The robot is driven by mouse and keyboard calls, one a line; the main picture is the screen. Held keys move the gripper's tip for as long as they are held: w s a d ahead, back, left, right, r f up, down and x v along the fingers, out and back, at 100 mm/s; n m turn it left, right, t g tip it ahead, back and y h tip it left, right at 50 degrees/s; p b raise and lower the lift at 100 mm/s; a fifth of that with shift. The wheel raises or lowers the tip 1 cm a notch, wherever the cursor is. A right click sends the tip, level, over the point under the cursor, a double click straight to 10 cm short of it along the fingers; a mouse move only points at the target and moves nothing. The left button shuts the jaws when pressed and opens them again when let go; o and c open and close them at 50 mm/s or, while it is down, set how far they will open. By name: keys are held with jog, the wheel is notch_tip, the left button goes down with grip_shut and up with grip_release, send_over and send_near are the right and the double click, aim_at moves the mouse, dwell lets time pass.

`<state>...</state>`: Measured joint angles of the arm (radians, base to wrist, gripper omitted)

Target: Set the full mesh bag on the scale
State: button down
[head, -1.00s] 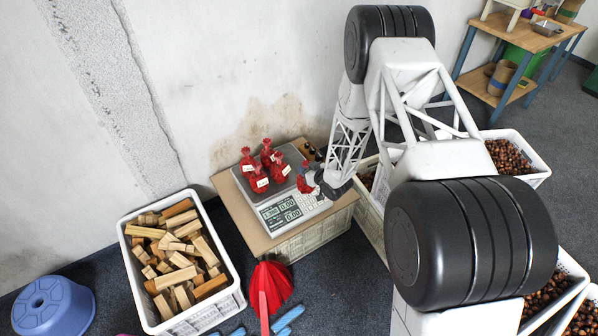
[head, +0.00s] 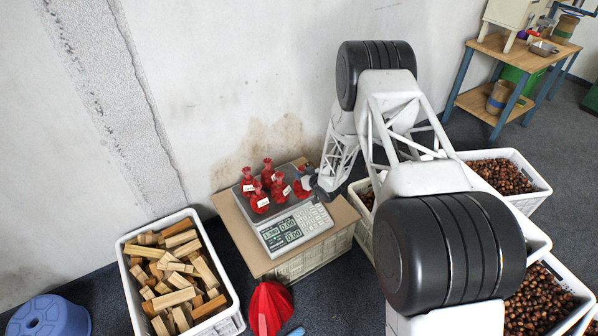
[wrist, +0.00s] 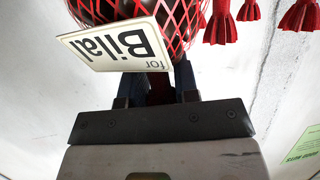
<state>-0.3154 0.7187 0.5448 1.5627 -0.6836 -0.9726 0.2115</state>
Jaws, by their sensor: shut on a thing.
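The scale (head: 297,227) stands on a cardboard-topped crate by the wall, its keypad and lit display facing forward. Several red mesh bags (head: 259,200) stand on its plate. My gripper (head: 307,179) is at the right side of the plate, shut on another red mesh bag (head: 300,190). In the wrist view this held bag (wrist: 186,22) shows red netting over dark chestnuts and a white "for Bilal" tag (wrist: 115,46). The fingers (wrist: 160,85) close on the bag's red neck. I cannot tell whether its base touches the plate.
A crate of wooden blocks (head: 230,301) stands left of the scale. Open crates of chestnuts (head: 545,190) lie at the right. A red folded thing (head: 268,306) is on the floor in front. A blue stool (head: 50,316) is at lower left and a wooden workbench (head: 530,62) at back right.

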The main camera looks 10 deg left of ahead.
jog(key=shift+w+a+f, duration=0.1)
jog(key=shift+w+a, duration=0.3)
jog(key=shift+w, duration=0.5)
jog(key=shift+w+a+f, duration=0.1)
jog(key=shift+w+a, duration=0.25)
jog(key=shift+w, duration=0.55)
jog(key=shift+w+a+f, duration=0.1)
jog(key=shift+w+a, duration=0.3)
jog(key=shift+w, duration=0.6)
jog(key=shift+w+a+f, duration=0.1)
jog(key=shift+w+f, duration=0.05)
jog(key=shift+f, duration=0.75)
jog(key=shift+w+a+f, duration=0.1)
jog(key=shift+w+f, duration=0.05)
jog(key=shift+f, duration=0.85)
jog(key=c, duration=0.9)
grip_release()
jog(key=shift+o, duration=0.2)
jog(key=v, duration=1.2)
